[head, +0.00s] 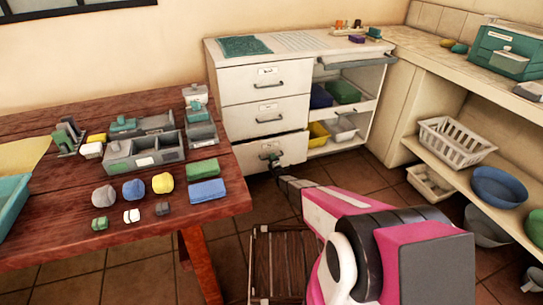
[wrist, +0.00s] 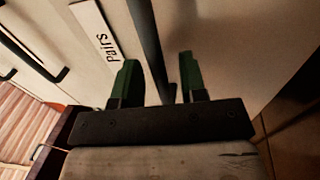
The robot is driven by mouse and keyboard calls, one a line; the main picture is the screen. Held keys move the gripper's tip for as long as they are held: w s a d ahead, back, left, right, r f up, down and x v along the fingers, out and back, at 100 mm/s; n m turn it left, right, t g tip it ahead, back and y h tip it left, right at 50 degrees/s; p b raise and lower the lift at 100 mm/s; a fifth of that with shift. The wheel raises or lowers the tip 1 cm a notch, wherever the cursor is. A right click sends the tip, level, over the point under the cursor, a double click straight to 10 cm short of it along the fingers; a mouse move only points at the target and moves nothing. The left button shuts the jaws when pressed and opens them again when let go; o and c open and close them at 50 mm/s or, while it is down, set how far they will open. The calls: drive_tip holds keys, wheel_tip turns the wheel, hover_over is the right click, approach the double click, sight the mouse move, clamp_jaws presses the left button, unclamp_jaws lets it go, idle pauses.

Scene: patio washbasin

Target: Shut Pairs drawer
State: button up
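The white cabinet (head: 262,92) has three stacked drawers on its left side. The bottom drawer (head: 246,157) stands a little forward of the drawers above it. In the wrist view a label reading "Pairs" (wrist: 95,28) is on the white front, close to a dark bar handle (wrist: 147,45). My gripper (wrist: 157,80) has its two green fingers apart, with the handle running between them. I cannot tell whether either finger touches the bar. In the head view my gripper (head: 272,160) is at the bottom drawer's front and partly hides its handle.
A wooden table (head: 150,222) with sorting trays, balls and blocks stands left of the cabinet. Open shelves right of the drawers hold bins. A counter on the right has a white basket (head: 455,143) and blue bowl (head: 498,187) below. A slatted stool (head: 275,262) stands beside my arm.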

drive_tip(key=shift+w+a+r, duration=0.1)
drive_tip(key=shift+w+a, duration=0.05)
drive_tip(key=shift+w, duration=0.25)
clamp_jaws()
drive_tip(key=shift+f+x, duration=0.2)
drive_tip(key=shift+x, duration=0.9)
drive_tip(key=shift+f+x, duration=0.2)
drive_tip(key=shift+x, duration=0.9)
unclamp_jaws()
drive_tip(key=shift+w, duration=0.1)
drive_tip(key=v, duration=1.1)
